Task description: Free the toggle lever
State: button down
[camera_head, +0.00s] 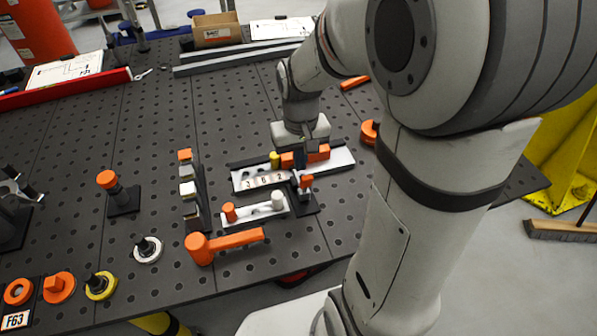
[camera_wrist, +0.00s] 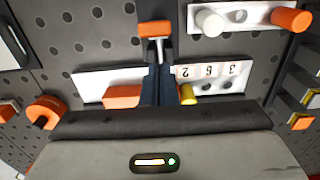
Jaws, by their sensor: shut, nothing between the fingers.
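An orange-tipped lever with a pale metal stem stands on a dark base beside the number plate; it shows in the wrist view (camera_wrist: 155,29) and, partly hidden, in the head view (camera_head: 306,182). I take it for the toggle lever. My gripper (camera_head: 301,166) points down just behind it. In the wrist view its dark fingers (camera_wrist: 158,82) are shut and empty, close to the stem; I cannot tell whether they touch it. A white plate (camera_wrist: 88,86) carries number tiles (camera_wrist: 208,71) reading 3 6 2, an orange block (camera_wrist: 122,96) and a yellow peg (camera_wrist: 188,94).
A white strip (camera_head: 252,216) with an orange and a white knob lies in front. A large orange handle (camera_head: 225,243) lies nearer the edge. A row of upright blocks (camera_head: 188,188) and an orange-topped post (camera_head: 107,180) stand left. The perforated table behind is mostly clear.

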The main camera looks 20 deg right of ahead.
jog(key=shift+s, duration=0.15)
jog(key=shift+s, duration=2.15)
jog(key=shift+w, duration=0.15)
jog(key=shift+w, duration=0.5)
notch_tip(320, 180, up, 7)
jog(key=p, duration=0.5)
